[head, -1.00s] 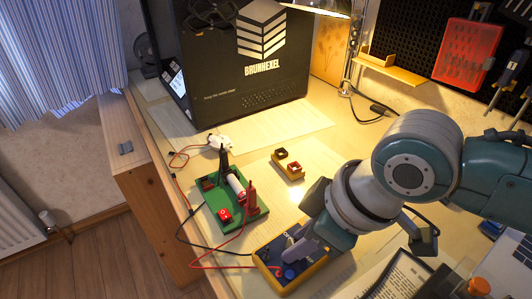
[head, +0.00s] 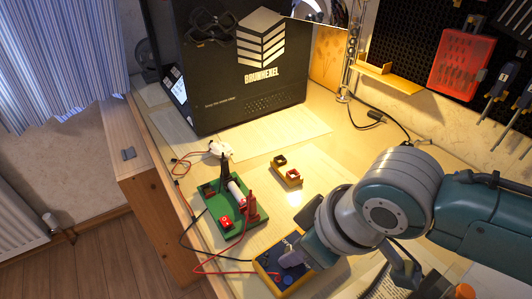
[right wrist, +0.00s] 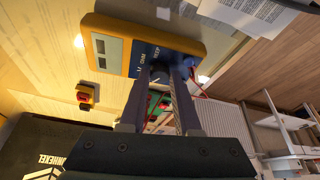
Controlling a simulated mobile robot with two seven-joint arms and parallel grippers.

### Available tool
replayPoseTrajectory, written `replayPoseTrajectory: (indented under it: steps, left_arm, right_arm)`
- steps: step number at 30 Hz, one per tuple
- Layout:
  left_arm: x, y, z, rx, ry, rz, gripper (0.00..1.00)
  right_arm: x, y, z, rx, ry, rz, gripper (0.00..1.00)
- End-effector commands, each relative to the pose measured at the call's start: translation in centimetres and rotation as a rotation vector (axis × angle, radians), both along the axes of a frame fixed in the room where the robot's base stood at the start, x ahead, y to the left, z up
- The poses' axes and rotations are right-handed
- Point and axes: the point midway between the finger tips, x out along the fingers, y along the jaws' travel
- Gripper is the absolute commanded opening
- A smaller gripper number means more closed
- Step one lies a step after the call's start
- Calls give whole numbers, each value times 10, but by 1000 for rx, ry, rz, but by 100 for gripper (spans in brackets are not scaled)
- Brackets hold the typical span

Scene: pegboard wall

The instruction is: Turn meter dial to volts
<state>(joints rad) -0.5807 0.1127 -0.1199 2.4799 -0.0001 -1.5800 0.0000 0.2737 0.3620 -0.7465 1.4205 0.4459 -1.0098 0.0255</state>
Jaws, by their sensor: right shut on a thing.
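The meter (head: 268,282) has a yellow-orange case and a blue face, and lies on the table at the lower middle of the head view. In the right wrist view its case (right wrist: 112,28) is at the top, with a pale display (right wrist: 106,54) at left and white lettering on the face. My right gripper (head: 290,256) is at the blue face, shut on the dial. The fingers also show in the right wrist view (right wrist: 163,78). They hide most of the dial, so its pointer setting cannot be read. My left gripper is not in view.
A green board (head: 236,224) with a red switch and upright probes stands left of the meter, with red and black leads running by. A small yellow block (head: 288,178) lies behind. A large black box (head: 245,85) stands at the back. Table between is mostly clear.

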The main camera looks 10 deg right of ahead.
Motion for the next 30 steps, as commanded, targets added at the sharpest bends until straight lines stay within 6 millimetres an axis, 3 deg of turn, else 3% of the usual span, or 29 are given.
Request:
replayPoseTrajectory:
  steps: [3,12,30]
  left_arm:
    - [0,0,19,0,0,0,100]
    - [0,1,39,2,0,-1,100]
    - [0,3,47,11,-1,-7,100]
  right_arm:
    - [-2,2,5,2,5,-99,0]
    - [-2,5,3,3,3,-346,0]
    - [-2,5,0,0,1,-579,0]
